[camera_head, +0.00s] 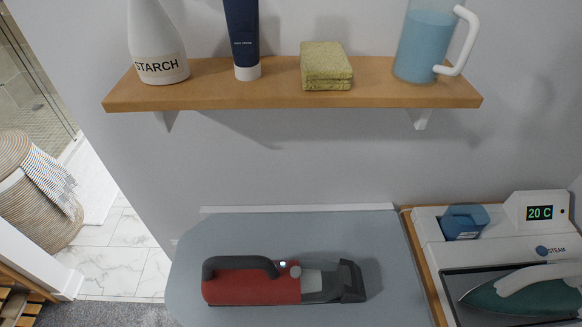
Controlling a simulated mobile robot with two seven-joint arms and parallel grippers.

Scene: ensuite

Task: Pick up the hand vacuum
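The hand vacuum (252,288) lies on its side along a grey-blue board (200,250) in the lower middle of the head view. It has a red body, a dark looped handle at the upper left, and a clear and black nozzle pointing right. Nothing touches it from above. Neither of my grippers shows in this view.
A wooden shelf (290,98) above the board holds a starch bottle (155,50), a dark blue tube (242,40), a yellow sponge (326,66) and a blue-filled jug (422,45). A steam iron (525,292) on its station is at right. A wicker basket (30,200) stands left.

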